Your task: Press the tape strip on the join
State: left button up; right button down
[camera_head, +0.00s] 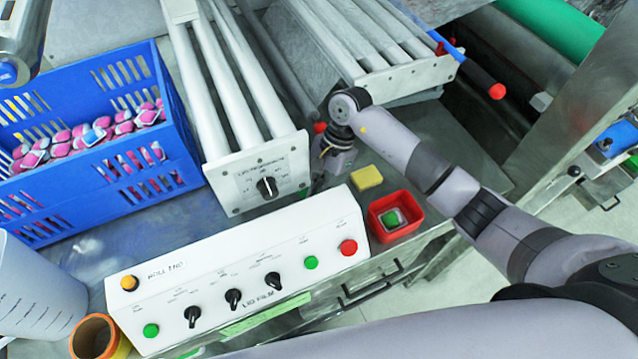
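My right arm comes in from the right, and its gripper (333,165) points down beside the right end of the white roller unit with the black knob (262,180). The wrist hides much of the gripper, so I cannot tell whether its fingers are open or shut, or whether they touch anything. I cannot make out a tape strip or a join; the area under the wrist is hidden. My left gripper is not in view.
A yellow block (367,177) and a red tray (415,207) holding a green-topped piece lie right of the gripper. A white control box (225,255) stands in front. A blue crate (185,150) of pink-and-white pieces is left.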

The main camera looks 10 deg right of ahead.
jog(key=shift+w+d+f, duration=0.1)
jog(key=shift+f+b, duration=0.2)
jog(key=shift+b, duration=0.1)
jog(key=c, duration=1.8)
grip_release()
jog(key=shift+r, duration=0.1)
